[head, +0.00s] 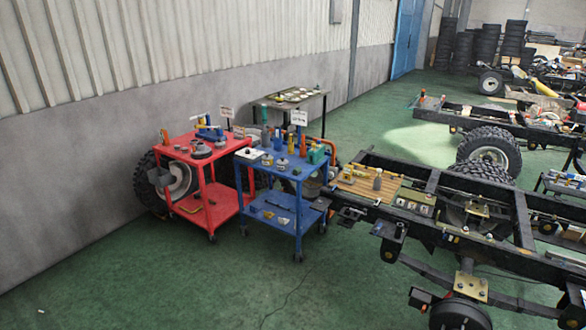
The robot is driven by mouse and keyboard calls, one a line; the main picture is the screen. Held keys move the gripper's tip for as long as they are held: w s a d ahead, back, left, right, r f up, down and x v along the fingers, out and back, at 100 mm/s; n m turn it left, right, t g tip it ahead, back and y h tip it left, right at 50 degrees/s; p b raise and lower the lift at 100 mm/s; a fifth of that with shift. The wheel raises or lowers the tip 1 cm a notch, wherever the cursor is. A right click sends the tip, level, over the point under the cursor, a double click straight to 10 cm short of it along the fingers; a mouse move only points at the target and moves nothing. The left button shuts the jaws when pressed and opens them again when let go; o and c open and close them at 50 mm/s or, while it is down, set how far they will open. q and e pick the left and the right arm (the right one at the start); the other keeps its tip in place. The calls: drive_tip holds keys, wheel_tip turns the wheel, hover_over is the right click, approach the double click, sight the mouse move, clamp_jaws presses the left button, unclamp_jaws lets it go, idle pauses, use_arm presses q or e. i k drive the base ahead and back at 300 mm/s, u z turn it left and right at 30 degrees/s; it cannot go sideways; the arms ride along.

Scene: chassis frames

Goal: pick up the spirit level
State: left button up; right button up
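I cannot make out the spirit level with certainty; the tools are too small in this view. A red cart (214,184) and a blue cart (300,180) stand side by side near the wall, each with several small tools and parts on top and some on the lower shelf. A wooden board (366,188) with small yellow and grey items lies on the near chassis frame (430,222). Neither of my grippers is in view.
A dark table (317,100) with small parts stands behind the carts. A large wheel (174,180) leans behind the red cart. More chassis frames and tyre stacks (490,45) fill the right and back.

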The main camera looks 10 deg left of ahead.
sight(356, 173)
drive_tip(key=u, duration=0.75)
drive_tip(key=i, duration=0.75)
drive_tip(key=u, duration=0.55)
drive_tip(key=i, duration=0.95)
drive_tip(key=z, duration=0.5)
drive_tip(key=i, duration=0.75)
drive_tip(key=z, duration=1.15)
drive_tip(key=i, duration=0.4)
drive_tip(key=z, duration=0.5)
